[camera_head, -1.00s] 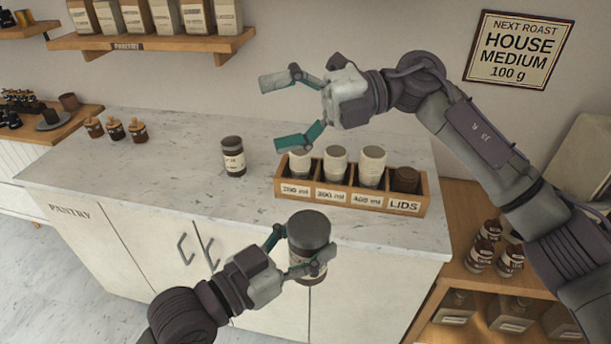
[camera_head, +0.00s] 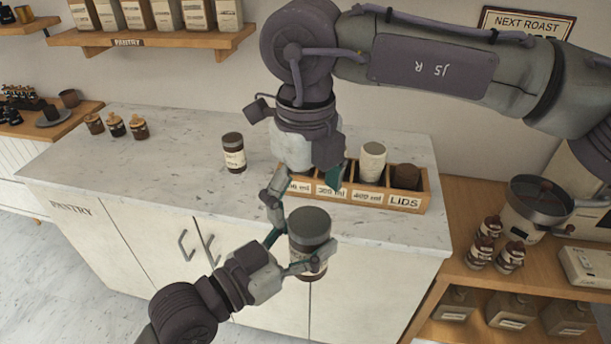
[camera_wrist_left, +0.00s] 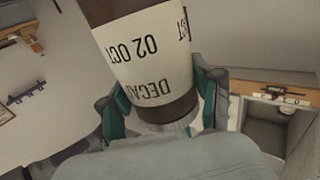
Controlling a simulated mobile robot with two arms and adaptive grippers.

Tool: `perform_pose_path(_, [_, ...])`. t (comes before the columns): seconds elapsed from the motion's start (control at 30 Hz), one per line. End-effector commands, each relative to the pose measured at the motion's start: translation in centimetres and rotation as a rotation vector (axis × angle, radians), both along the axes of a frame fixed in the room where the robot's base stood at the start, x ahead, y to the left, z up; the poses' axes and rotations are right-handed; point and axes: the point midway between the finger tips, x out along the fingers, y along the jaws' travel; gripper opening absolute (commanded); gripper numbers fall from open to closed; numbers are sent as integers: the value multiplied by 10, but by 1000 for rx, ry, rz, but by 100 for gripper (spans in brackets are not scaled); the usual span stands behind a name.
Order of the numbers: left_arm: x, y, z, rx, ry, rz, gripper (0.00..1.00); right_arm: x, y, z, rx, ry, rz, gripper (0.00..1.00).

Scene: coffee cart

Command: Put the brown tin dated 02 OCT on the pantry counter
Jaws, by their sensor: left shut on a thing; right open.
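My left gripper (camera_head: 290,258) is shut on a brown tin (camera_head: 309,228) with a dark lid and holds it upright in front of the pantry counter's front edge. In the left wrist view the tin (camera_wrist_left: 150,70) fills the top middle, and its cream label reads 02 OCT and DECAF. My right gripper (camera_head: 303,195) is open, pointing down just above and behind the held tin, its fingers over the counter's front part. I cannot tell whether it touches the tin. The marble pantry counter (camera_head: 180,165) has PANTRY on its front.
Another brown tin (camera_head: 233,153) stands on the counter, left of the wooden cup and lid box (camera_head: 385,200), which my right arm partly covers. Small jars (camera_head: 117,126) stand at the counter's back left. The counter's left and front middle are clear. A grinder (camera_head: 535,205) stands at right.

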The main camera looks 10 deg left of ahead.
Motion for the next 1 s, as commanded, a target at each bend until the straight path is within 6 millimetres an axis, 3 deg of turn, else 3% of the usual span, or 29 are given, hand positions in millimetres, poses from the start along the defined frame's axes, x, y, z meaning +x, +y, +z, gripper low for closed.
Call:
perform_pose_path(0.2, [0,0,1,-2,-2,0,15,0,-1,-43,0,4,-2,95])
perform_pose_path(0.4, [0,0,1,-2,-2,0,15,0,0,-70,1,3,-2,95])
perform_pose_path(0.87, [0,0,1,-2,-2,0,15,0,0,-82,3,2,-1,95])
perform_pose_path(1.0, [0,0,1,-2,-2,0,15,0,0,-82,3,2,-1,71])
